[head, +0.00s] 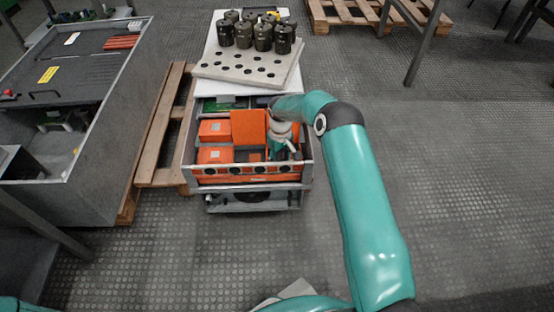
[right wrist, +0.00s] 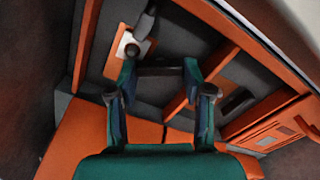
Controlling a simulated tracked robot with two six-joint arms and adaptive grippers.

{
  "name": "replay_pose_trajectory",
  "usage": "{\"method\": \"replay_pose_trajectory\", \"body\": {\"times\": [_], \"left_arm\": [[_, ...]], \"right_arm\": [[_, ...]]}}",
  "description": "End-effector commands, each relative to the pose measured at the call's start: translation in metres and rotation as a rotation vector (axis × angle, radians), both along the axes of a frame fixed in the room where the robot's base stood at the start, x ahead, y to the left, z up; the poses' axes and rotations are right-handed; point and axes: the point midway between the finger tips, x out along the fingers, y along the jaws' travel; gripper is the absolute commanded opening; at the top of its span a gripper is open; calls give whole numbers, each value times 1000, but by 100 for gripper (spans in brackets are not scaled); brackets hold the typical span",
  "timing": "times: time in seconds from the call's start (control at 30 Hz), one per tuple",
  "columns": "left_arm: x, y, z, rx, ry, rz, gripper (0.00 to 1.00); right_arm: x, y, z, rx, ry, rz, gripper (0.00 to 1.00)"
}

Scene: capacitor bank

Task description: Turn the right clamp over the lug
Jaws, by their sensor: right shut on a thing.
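My right gripper (head: 285,152) reaches down into the right part of the open case (head: 310,172) in the head view. In the right wrist view its two fingers (right wrist: 160,72) close from both sides on a dark bar (right wrist: 160,71), which I take to be the right clamp. Just left of the fingertips is a pale plate with a dark round knob (right wrist: 131,47), perhaps the lug, on an orange block. A grey lever extends up from the knob. The fingers and poor light hide how the bar meets the lug. My left gripper is out of view.
Orange blocks (head: 215,130) fill the case around my gripper, with walls close by. Behind stands a perforated board (head: 225,68) with several dark cylinders (head: 263,37). A grey cabinet (head: 125,100) and a wooden pallet (head: 160,150) are left. The floor right is clear.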

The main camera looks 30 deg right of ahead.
Motion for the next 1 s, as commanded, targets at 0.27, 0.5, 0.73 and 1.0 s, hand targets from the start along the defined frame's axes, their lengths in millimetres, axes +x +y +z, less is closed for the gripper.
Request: {"method": "replay_pose_trajectory", "body": {"times": [0.27, 0.5, 0.73, 1.0], "left_arm": [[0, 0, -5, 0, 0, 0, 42], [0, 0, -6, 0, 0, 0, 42], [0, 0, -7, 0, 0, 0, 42], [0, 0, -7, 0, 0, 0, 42]], "right_arm": [[0, -3, 0, -3, -1, -257, 15], [-3, -1, -1, -1, 10, -432, 15], [-4, 2, -2, 3, 15, -531, 15], [-4, 4, -3, 4, 17, -567, 15]]}}
